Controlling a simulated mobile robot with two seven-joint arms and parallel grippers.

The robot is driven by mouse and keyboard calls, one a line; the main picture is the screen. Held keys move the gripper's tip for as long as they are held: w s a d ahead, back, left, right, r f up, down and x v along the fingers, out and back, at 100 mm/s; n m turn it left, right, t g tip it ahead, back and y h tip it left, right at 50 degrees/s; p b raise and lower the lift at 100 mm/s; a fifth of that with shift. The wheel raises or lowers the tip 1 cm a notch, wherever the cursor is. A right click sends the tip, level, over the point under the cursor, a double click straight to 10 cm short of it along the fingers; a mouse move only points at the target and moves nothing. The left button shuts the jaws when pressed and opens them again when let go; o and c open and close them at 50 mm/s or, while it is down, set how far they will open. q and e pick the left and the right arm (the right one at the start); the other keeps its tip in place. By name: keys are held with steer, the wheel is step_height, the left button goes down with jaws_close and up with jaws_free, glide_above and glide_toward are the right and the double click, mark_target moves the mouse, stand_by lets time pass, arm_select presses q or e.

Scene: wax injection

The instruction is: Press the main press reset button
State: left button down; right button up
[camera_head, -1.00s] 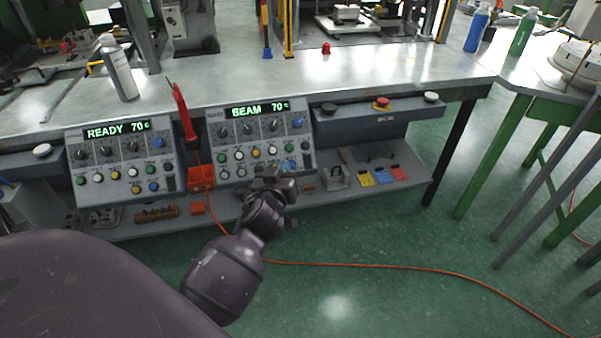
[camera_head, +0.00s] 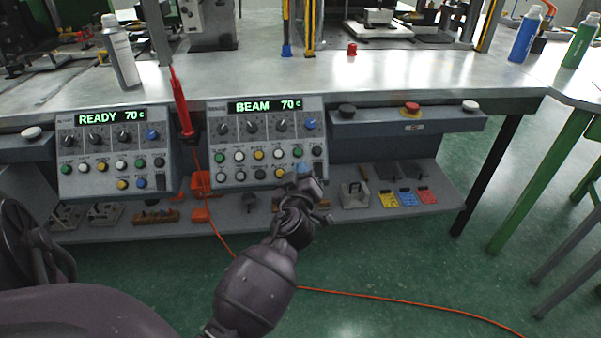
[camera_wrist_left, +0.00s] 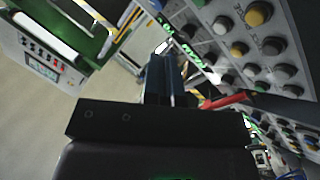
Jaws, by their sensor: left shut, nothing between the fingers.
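The right control panel (camera_head: 268,105) reads "BEAM 70c" and carries knobs and rows of coloured buttons. A blue button (camera_head: 303,169) at its lower right is partly hidden by my left gripper (camera_head: 305,182). The gripper is shut and empty in front of that corner; contact cannot be told. In the left wrist view the closed fingers (camera_wrist_left: 163,65) point toward the panel (camera_wrist_left: 225,35), whose buttons fill the upper right. The left panel (camera_head: 112,150) reads "READY 70c" and has a blue button (camera_head: 141,183) in its bottom row. The button labels are too small to read surely. My right gripper is not seen.
A red-handled tool (camera_head: 181,103) hangs between the panels. A grey box (camera_head: 405,125) right of them carries black, red and white buttons. A lower shelf (camera_head: 330,217) holds small parts. An orange cable (camera_head: 400,300) crosses the green floor. Open floor lies in front.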

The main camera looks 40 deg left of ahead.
arm_select(q)
steer(key=w+a+f+b, duration=0.3)
steer(key=w+a+f, duration=0.1)
steer(key=a+f, duration=0.1)
steer(key=shift+w+f, duration=0.2)
steer(key=shift+f, duration=0.2)
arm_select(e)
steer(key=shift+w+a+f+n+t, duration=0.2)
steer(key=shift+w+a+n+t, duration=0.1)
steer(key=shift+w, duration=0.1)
arm_select(q)
steer(key=shift+a+f, duration=0.1)
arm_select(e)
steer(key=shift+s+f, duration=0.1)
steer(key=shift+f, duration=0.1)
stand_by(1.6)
arm_select(q)
steer(key=shift+b, duration=0.7)
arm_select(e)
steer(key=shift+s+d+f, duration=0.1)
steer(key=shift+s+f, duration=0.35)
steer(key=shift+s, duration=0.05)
